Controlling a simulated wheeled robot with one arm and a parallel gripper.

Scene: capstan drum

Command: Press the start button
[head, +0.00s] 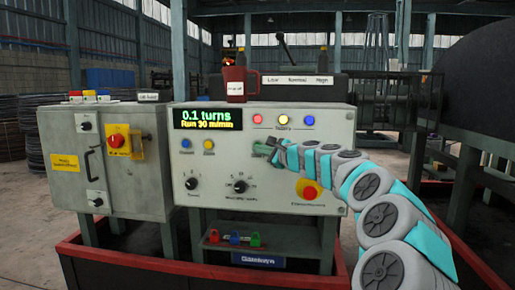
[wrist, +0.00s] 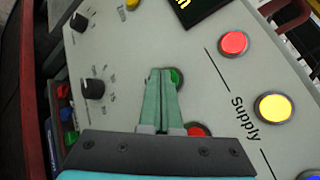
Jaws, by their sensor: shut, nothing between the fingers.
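The control panel (head: 330,115) stands in front of me. My gripper (head: 262,148) is shut and empty, with its fingertips at the panel face below the supply lamps. In the wrist view the closed fingertips (wrist: 162,74) are right at a green button (wrist: 177,78), which I take as the start button. The fingers partly cover it, and I cannot tell whether they touch it. A red button (wrist: 196,131) beside it is partly hidden behind the gripper. The display (head: 208,117) reads 0.1 turns and Run 30 m/min.
A red emergency button (head: 309,192) on yellow sits low right on the panel. Two black knobs (head: 240,186) are at lower left. A red mug (head: 235,83) stands on top. A grey cabinet (head: 105,160) is at the left, and a red rail (head: 110,257) runs in front.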

